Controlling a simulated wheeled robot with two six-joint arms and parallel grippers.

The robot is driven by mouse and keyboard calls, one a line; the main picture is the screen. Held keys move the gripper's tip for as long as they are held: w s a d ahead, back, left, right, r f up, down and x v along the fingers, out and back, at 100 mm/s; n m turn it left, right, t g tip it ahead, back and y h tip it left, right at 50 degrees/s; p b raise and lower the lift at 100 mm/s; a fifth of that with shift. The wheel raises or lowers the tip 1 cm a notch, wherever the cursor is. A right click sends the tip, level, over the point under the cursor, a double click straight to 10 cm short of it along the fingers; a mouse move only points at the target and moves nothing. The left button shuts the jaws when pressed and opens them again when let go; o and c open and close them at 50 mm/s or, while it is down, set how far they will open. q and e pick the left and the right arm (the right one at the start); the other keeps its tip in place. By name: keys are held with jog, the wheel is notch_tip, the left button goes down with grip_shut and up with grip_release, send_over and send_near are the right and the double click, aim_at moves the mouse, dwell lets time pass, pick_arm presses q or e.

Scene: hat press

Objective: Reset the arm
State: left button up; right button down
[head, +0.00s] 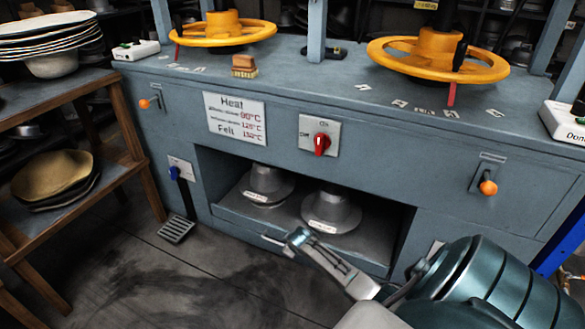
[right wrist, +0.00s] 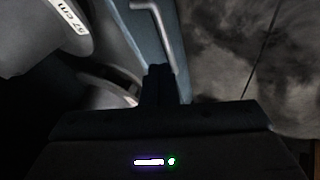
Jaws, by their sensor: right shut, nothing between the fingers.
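My right arm comes in from the lower right of the head view. Its gripper (head: 297,240) is shut and empty, in front of the open lower bay of the blue-grey press cabinet (head: 245,75). In the right wrist view the dark fingers (right wrist: 162,85) are together. A metal bar handle (right wrist: 162,35) runs past just beyond them, and I cannot tell whether they touch it. In the head view the handle's left end (head: 270,240) shows beside the fingers. My left gripper is not in view.
Two metal hat blocks (head: 331,210) stand on the bay's shelf (head: 235,208). Two yellow handwheels (head: 440,62) are on top of the cabinet. A wooden rack (head: 130,130) with hats stands at the left. A foot pedal (head: 176,230) sits on the floor, which is otherwise open at lower left.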

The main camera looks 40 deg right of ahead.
jog(key=shift+s+a+r, duration=0.25)
jog(key=shift+s+r, duration=0.2)
jog(key=shift+r, duration=0.05)
